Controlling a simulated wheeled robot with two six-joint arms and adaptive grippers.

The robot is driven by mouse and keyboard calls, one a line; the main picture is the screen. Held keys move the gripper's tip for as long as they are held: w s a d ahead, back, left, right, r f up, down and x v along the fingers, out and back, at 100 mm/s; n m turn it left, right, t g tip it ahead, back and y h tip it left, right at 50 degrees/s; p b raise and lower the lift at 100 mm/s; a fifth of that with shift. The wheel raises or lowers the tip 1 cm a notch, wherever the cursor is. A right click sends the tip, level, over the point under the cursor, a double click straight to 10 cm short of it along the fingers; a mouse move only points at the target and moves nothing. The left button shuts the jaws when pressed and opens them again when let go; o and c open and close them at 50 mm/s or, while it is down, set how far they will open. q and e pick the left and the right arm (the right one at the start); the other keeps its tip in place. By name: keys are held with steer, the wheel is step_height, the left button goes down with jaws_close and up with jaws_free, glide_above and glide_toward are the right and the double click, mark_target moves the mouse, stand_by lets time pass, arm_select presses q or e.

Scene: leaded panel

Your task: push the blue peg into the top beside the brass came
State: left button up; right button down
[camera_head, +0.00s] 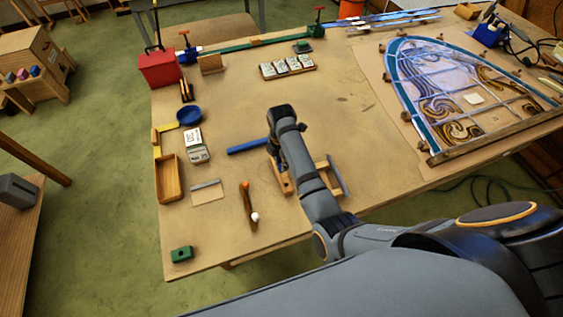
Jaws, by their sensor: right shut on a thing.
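My right gripper (280,124) is over the middle of the bench, with its arm coming in from the lower right. It is shut, and a blue bar-like piece (246,147), which I take for the blue peg, sticks out to the left from it. The jaws and the gripped end are hidden behind my wrist. A wooden stand (325,168) is partly hidden behind my right arm. I cannot make out the brass came for sure. My left gripper is not in view.
The leaded panel (424,88) lies at the right of the bench (345,112). The bench between the gripper and panel is mostly clear.

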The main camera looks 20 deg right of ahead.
steer(key=shift+r, duration=0.15)
steer(key=shift+r, duration=1.55)
steer(key=c, duration=1.7)
jaws_free()
steer(key=shift+c, duration=0.2)
jaws_close()
